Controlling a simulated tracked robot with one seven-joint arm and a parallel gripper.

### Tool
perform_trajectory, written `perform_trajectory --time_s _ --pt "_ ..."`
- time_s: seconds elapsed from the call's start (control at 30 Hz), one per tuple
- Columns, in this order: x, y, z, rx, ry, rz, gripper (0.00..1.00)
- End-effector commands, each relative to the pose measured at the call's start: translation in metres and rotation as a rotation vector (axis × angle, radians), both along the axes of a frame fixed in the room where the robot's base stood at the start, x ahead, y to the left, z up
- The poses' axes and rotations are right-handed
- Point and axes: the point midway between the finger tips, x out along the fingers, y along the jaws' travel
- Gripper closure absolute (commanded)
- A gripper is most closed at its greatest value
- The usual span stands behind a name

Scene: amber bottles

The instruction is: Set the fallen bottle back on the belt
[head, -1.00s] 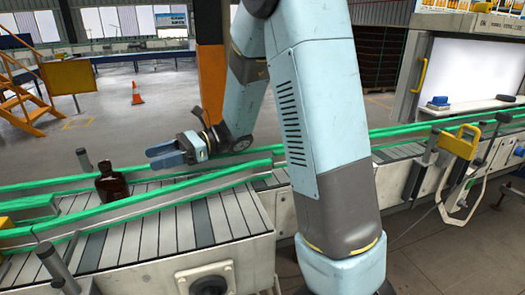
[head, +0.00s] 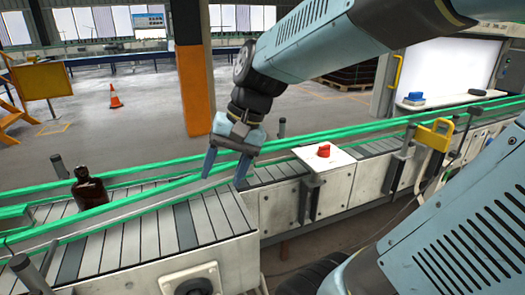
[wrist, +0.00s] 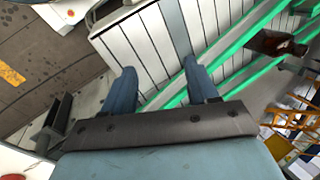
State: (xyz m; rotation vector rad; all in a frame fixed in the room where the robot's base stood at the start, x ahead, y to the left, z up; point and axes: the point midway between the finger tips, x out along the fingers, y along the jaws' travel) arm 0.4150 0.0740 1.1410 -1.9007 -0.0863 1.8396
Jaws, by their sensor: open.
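An amber bottle (head: 89,190) with a dark neck stands upright on the slatted conveyor belt (head: 130,246), between the green guide rails at the left of the head view. In the wrist view the bottle (wrist: 272,43) shows at the upper right, beyond the green rails. My gripper (head: 224,177) is open and empty. It points down above the belt near its right end, to the right of the bottle and well apart from it. In the wrist view its two blue fingers (wrist: 162,90) spread over the belt slats with nothing between them.
Green guide rails (head: 300,143) run along the belt. A white panel with a red button (head: 323,150) stands right of my gripper. A yellow-handled fixture (head: 435,134) is farther right. An orange post (head: 196,91) and a traffic cone (head: 115,96) stand behind on open floor.

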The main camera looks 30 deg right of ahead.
Motion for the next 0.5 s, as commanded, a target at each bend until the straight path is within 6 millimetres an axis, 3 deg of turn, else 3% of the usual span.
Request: perform_trajectory --time_s 0.2,0.5 --pt "-0.015 -0.044 0.016 -0.254 -0.27 0.113 0.41" --pt "-0.024 -0.073 0.033 -0.453 -0.443 0.197 0.41"
